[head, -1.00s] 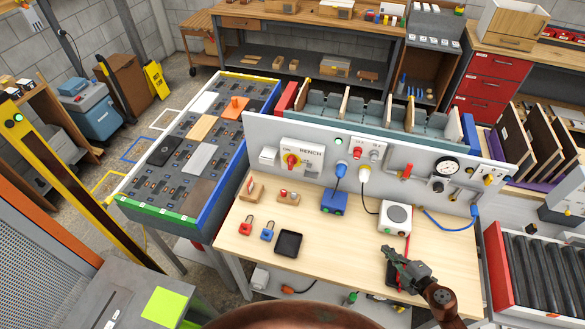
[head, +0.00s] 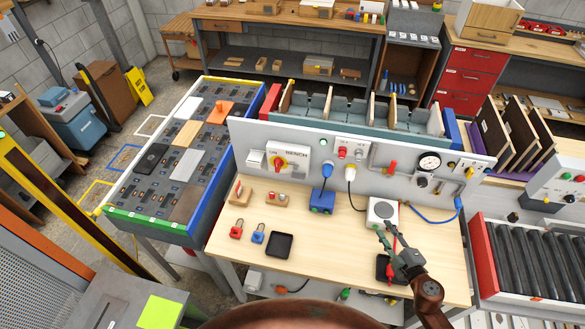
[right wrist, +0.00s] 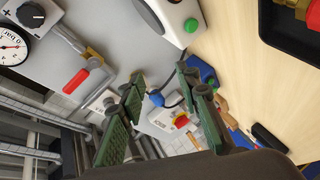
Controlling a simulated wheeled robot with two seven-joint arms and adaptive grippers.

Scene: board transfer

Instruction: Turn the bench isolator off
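The bench isolator (head: 280,162) is a red rotary knob on a yellow plate, on the white box marked BENCH at the left of the upright grey panel. It also shows in the right wrist view (right wrist: 181,121), beyond and between my fingers; its exact knob angle is hard to read. My right gripper (head: 386,243) is over the right part of the wooden bench, near the white round-topped device and well to the right of the isolator. In the right wrist view my right gripper (right wrist: 161,80) has its two green fingers apart with nothing between them. My left gripper is not in view.
A blue box (head: 321,201) with a plug stands before the panel. A white device (head: 382,213) and a black tray (head: 385,268) are near my right gripper. Red (head: 237,229) and blue padlocks (head: 258,233) and another black tray (head: 279,246) lie at left. The middle bench is fairly clear.

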